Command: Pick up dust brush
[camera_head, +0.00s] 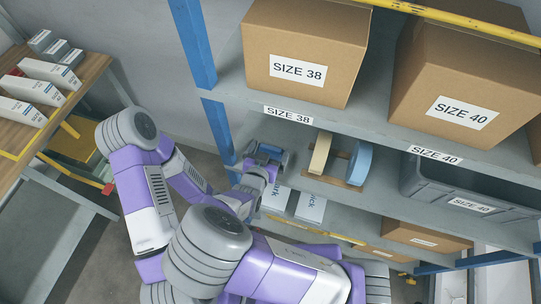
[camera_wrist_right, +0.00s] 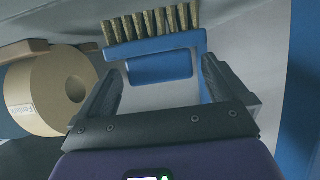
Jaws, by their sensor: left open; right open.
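The dust brush, with a blue handle and tan bristles, lies on the middle shelf at its left end. It shows small in the head view (camera_head: 270,149) and closer in the right wrist view (camera_wrist_right: 160,46), bristles toward the top. My right gripper (camera_head: 262,165) is at the brush. In the right wrist view its two dark fingers (camera_wrist_right: 160,78) are apart, with the blue handle ahead of and between their tips; contact cannot be told.
A tan tape roll (camera_head: 320,153) and a blue roll (camera_head: 358,163) stand right of the brush. A blue post (camera_head: 220,130) rises left of it. Cardboard boxes (camera_head: 300,45) fill the shelf above. A grey bin (camera_head: 420,190) stands at right. White boxes (camera_head: 310,208) sit below.

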